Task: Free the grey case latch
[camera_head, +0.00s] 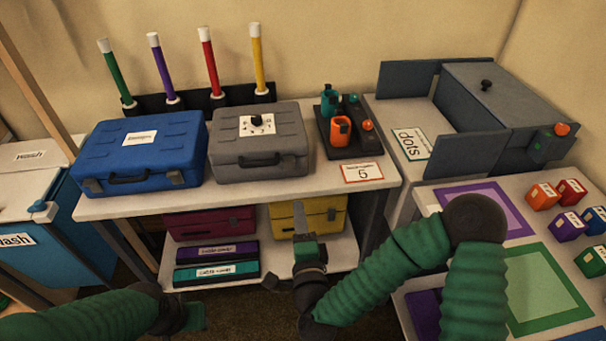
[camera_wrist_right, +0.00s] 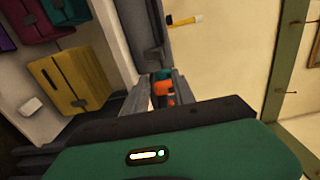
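The grey case (camera_head: 258,145) sits closed on the white table, right of the blue case. A round dark dial (camera_head: 257,121) with numbers sits on its lid. Its dark handle (camera_head: 259,161) is on the front face; the latch is too small to make out surely. The case also shows at the top of the right wrist view (camera_wrist_right: 153,22). My right gripper (camera_head: 300,212) is below and in front of the table's front edge, apart from the case. In the wrist view its two fingers stand apart with nothing between them. My left gripper (camera_head: 196,315) is low at the bottom, its fingers unclear.
The blue case (camera_head: 142,150) stands at left. A black tray (camera_head: 351,145) with orange and teal items and a card (camera_head: 362,172) marked 5 are at right. Yellow (camera_head: 321,213) and maroon (camera_head: 210,224) cases sit on the lower shelf. Colored tubes stand behind.

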